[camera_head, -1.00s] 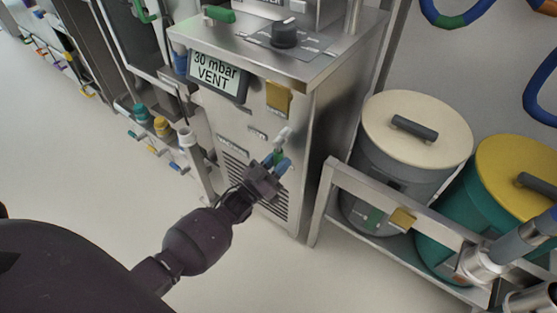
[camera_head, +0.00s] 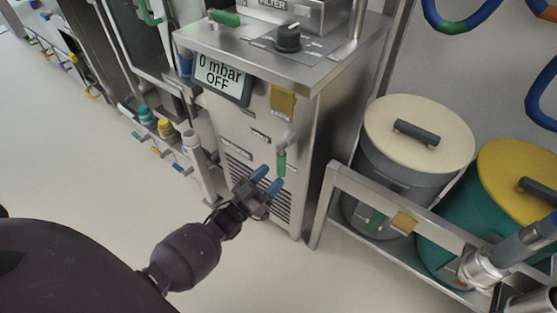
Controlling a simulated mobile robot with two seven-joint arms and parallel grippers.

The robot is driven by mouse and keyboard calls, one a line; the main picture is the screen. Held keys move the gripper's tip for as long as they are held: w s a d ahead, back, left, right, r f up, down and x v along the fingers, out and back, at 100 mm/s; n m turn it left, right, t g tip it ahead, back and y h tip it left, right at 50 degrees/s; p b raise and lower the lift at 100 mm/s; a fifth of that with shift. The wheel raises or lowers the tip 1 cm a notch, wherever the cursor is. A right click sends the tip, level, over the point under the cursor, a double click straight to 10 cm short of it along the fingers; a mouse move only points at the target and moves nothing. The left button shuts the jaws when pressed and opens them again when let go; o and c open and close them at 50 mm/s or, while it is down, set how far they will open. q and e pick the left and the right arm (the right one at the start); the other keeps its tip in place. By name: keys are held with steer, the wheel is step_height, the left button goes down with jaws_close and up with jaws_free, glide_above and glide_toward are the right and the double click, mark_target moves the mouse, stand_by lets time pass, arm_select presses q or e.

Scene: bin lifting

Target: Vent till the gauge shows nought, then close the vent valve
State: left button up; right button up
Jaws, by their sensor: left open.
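The gauge display (camera_head: 221,78) on the steel cabinet reads "0 mbar OFF". The vent valve is a small pale fitting (camera_head: 287,141) on the cabinet front with a green lever (camera_head: 281,163) that points straight down. My left gripper (camera_head: 268,180) is open and empty, its blue-tipped fingers just below and left of the green lever. The fingers appear apart from the lever, though the exact gap in depth is hard to tell. My right gripper is not in view.
A black knob (camera_head: 287,39) sits on the cabinet's top, and a yellow tag (camera_head: 283,102) is on its front. A grey bin with a cream lid (camera_head: 450,134) and a green bin with a yellow lid (camera_head: 500,165) stand right on a steel rack (camera_head: 345,180). The floor at left is clear.

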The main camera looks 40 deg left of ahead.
arm_select(q)
steer(key=shift+v, duration=2.85)
